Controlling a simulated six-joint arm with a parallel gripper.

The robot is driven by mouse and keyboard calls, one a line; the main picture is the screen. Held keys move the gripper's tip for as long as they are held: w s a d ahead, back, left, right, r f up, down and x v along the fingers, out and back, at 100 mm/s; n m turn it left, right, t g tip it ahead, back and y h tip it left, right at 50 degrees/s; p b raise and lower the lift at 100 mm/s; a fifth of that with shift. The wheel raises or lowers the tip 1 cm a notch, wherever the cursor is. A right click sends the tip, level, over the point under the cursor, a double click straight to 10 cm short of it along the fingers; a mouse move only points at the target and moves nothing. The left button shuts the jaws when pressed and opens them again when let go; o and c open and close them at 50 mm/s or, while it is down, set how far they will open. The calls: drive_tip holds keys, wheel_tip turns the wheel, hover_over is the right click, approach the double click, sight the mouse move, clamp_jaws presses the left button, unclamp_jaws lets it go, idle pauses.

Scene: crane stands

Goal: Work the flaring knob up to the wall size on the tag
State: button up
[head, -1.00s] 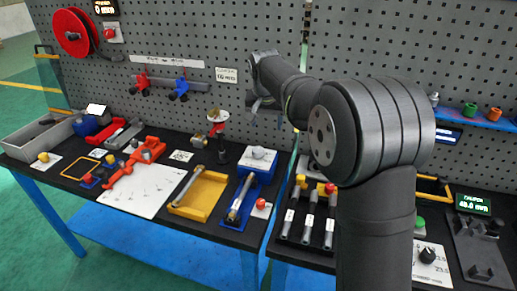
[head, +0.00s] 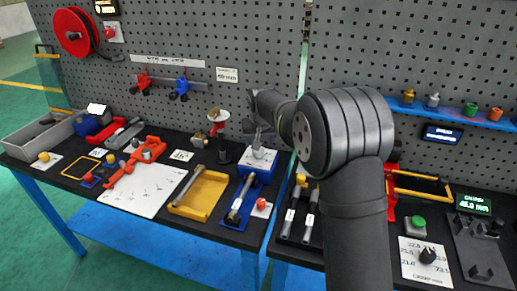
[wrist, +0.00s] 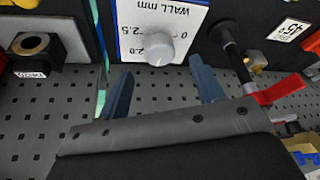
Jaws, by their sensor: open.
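The flaring knob (wrist: 160,47) is a round pale grey knob on a white plate marked "WALL mm" (wrist: 183,15), with 2.5 and 2.0 readable beside it. In the head view its blue unit (head: 265,172) stands near the table's back right, partly behind my gripper. My gripper (wrist: 161,68) is open, with one dark blue finger on each side of the knob's line; the fingertips look just short of it, and contact cannot be told. In the head view my gripper (head: 258,136) hangs just above the unit. A white tag (head: 228,75) hangs on the pegboard; its text is too small to read.
A funnel-topped stand (head: 219,125) is close left of the unit; its red handle (wrist: 282,90) shows near my right finger in the wrist view. A yellow tray (head: 205,190) and a blue tray (head: 240,198) lie in front. A small card (head: 181,155) lies farther left.

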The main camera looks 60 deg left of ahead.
sight(258, 153)
drive_tip(key=x, duration=0.5)
drive_tip(key=shift+f, duration=0.15)
drive_tip(key=c, duration=1)
drive_tip(key=shift+o, duration=0.2)
drive_tip(key=shift+m, duration=0.5)
drive_tip(key=m, duration=0.1)
drive_tip(key=m+t, duration=0.1)
drive_tip(key=shift+s+a+m+h, duration=0.1)
drive_tip(key=shift+s+m+h, duration=0.05)
drive_tip(key=shift+m+h, duration=0.15)
drive_tip(key=shift+m+t+h, duration=0.6)
drive_tip(key=shift+m+t, duration=0.1)
drive_tip(key=shift+m, duration=1.3)
